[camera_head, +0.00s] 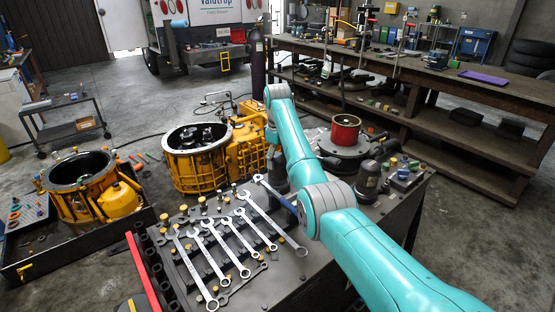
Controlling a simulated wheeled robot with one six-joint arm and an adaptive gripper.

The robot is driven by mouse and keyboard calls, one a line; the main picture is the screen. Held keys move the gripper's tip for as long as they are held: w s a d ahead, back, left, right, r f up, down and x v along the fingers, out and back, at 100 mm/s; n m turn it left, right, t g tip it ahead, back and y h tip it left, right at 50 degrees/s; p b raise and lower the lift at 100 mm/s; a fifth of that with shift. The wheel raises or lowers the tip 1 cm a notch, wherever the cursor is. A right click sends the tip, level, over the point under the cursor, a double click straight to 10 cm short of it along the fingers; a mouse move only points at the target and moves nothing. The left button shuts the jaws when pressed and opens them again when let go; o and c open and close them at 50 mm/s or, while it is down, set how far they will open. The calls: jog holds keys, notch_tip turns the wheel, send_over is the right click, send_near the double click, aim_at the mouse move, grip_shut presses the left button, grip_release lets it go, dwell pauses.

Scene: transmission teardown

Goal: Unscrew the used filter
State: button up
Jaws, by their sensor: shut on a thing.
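My teal arm reaches over the bench from the lower right and bends down at its far end. My gripper (274,176) shows only as a dark shape low behind the forearm, above the bench beyond the wrenches. I cannot make out for sure which thing is the used filter. A dark upright cylinder (369,181) stands on the bench right of my arm. A red cylinder (345,131) sits on a round dark base behind it.
Several wrenches (225,246) lie in a row on the bench, with a blue-shafted tool (275,196) beside them. Yellow transmission housings (196,160) stand beyond and to the left (82,186). A long workbench (440,88) stands at the back right. Open floor lies between.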

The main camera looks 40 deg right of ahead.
jog(key=o, duration=1)
jog(key=shift+f, duration=0.1)
jog(key=c, duration=1)
jog(key=shift+r, duration=2.5)
